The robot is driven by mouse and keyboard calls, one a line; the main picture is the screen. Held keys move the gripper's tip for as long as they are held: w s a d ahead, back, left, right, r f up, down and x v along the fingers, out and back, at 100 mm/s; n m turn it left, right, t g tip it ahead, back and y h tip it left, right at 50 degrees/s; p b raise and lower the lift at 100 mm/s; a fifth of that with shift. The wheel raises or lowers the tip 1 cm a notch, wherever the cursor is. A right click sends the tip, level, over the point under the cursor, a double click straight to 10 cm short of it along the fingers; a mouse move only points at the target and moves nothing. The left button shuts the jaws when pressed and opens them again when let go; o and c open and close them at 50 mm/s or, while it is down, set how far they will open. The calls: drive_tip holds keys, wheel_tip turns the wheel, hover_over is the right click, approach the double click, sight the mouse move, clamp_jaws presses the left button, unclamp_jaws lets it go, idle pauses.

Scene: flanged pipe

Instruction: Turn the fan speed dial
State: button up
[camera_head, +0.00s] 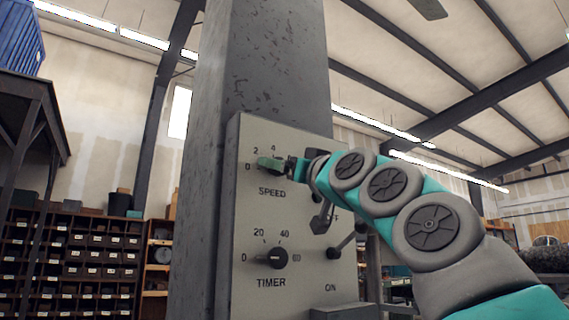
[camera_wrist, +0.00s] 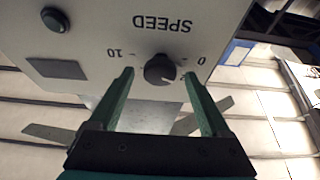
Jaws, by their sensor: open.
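The fan speed dial is a round black knob (camera_wrist: 160,70) under the upside-down SPEED label in the wrist view. Its pale pointer mark faces the partly hidden 2. In the head view the dial is hidden behind my gripper (camera_head: 284,165), which is at the upper part of the grey control panel (camera_head: 250,210). In the wrist view my gripper (camera_wrist: 158,77) is open, with one green finger on each side of the knob. Gaps show between the fingertips and the knob, and the fingers do not appear to touch it.
The wrist view shows a black button (camera_wrist: 55,20) and a dark rectangular plate (camera_wrist: 57,69). The panel is fixed to a grey column (camera_head: 265,70). Shelves (camera_head: 70,255) stand at left.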

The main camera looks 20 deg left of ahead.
clamp_jaws()
idle(0.5)
drive_tip(key=shift+n+g, duration=0.4)
drive_tip(key=shift+n, duration=0.4)
drive_tip(key=n+g+p, duration=0.1)
drive_tip(key=n, duration=0.1)
drive_tip(key=n+g+y+p, duration=0.1)
drive_tip(key=n, duration=0.2)
drive_tip(key=shift+w+y+p, duration=0.1)
drive_tip(key=shift+y+p, duration=0.2)
unclamp_jaws()
drive_tip(key=shift+d, duration=0.1)
